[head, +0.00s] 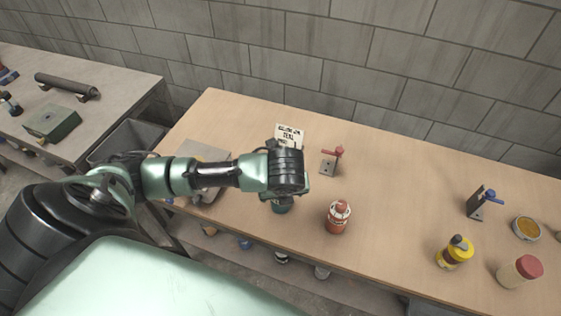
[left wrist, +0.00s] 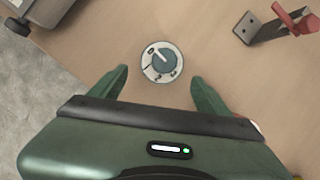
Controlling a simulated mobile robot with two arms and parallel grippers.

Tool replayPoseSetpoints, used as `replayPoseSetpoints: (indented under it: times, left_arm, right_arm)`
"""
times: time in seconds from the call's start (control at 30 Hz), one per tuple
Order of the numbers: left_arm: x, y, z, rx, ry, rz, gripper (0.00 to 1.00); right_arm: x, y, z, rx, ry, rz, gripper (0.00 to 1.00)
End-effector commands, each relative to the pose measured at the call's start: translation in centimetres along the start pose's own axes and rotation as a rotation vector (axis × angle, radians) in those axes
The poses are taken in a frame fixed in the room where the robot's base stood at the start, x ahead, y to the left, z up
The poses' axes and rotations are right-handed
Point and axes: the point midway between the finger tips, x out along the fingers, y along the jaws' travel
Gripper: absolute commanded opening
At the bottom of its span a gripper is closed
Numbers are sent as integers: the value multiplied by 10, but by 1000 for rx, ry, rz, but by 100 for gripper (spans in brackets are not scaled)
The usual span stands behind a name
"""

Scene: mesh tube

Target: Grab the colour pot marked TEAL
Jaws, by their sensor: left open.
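A teal pot (head: 282,207) stands on the wooden bench in the head view, mostly hidden beneath my left gripper (head: 287,193). In the left wrist view a round pot top (left wrist: 162,61) shows from above, with a pale, dark-marked rim and a blue-teal knob. The open fingers of my left gripper (left wrist: 158,90) are spread to either side, and the pot top lies centred just past their tips, not gripped. A card (head: 290,134) behind the gripper reads TEAL on one line; its other text is hard to read. My right gripper is not in view.
A red pot (head: 338,216) stands close right of the gripper, with a red-levered bracket (head: 331,161) behind it. Farther right are a yellow pot (head: 455,252), a red-lidded jar (head: 520,270), an amber dish (head: 526,228) and a blue-levered bracket (head: 481,203). The bench middle is clear.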

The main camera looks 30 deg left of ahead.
Motion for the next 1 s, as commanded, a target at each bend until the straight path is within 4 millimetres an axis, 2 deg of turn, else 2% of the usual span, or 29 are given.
replayPoseSetpoints:
  times: [0.17,0.7,0.97,1.0]
  left_arm:
    - [8,6,9,53,-11,24,77]
    - [74,2,17,51,-11,20,77]
    - [78,1,17,52,-12,17,77]
    - [78,1,17,52,-12,17,72]
  right_arm:
    - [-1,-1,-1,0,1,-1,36]
    - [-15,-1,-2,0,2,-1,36]
    - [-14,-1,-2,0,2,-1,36]
    - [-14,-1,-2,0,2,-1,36]
